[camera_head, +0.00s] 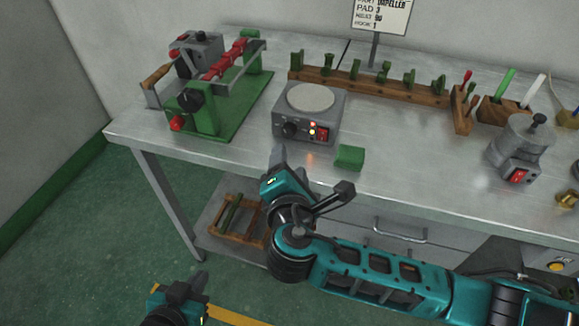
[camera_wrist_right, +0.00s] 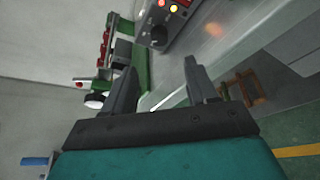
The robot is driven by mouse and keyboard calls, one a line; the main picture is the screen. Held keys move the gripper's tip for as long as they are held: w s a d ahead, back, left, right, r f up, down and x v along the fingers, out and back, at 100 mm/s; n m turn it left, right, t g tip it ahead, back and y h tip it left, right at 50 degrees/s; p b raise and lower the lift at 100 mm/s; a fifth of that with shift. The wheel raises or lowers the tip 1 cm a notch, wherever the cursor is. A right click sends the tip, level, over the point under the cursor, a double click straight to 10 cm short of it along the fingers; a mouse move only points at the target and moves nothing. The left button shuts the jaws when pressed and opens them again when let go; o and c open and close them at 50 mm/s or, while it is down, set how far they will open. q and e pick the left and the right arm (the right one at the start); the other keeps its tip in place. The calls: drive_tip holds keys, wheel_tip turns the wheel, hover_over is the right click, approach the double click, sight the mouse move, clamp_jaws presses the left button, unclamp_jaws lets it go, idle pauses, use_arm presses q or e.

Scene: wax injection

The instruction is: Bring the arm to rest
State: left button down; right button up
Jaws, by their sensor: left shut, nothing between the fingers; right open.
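My right gripper (camera_head: 279,160) is on the teal arm that comes in from the right. It is just in front of the table's front edge, below the grey hot plate box. In the right wrist view my right gripper (camera_wrist_right: 160,82) has its two fingers apart with nothing between them. My left gripper (camera_head: 199,281) is low at the bottom left, over the green floor and away from the table. It is shut and holds nothing. Most of the left arm is out of view.
The metal table (camera_head: 400,165) carries a green fixture (camera_head: 207,110), a hot plate (camera_head: 310,97), a green block (camera_head: 349,158), a wooden rack (camera_head: 340,83) with several green pieces and a grey pot (camera_head: 521,145). A wooden frame (camera_head: 229,219) lies on the lower shelf. Floor at left is clear.

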drive_tip(key=shift+s+r, duration=0.15)
drive_tip(key=shift+s, duration=0.45)
drive_tip(key=s+d+f+m+g+y, duration=0.25)
drive_tip(key=s+f+m+g, duration=0.25)
drive_tip(key=f+m, duration=0.5)
drive_tip(key=s+d+f+m, duration=0.3)
drive_tip(key=s+d+m, duration=0.1)
drive_tip(key=d+m, duration=0.2)
drive_tip(key=s+d+f+m, duration=0.4)
drive_tip(key=d+m, duration=0.2)
drive_tip(key=d, duration=0.2)
drive_tip(key=shift+s+d+f+m+t, duration=0.25)
drive_tip(key=shift+s+d+m+t, duration=0.05)
drive_tip(key=shift+h, duration=0.25)
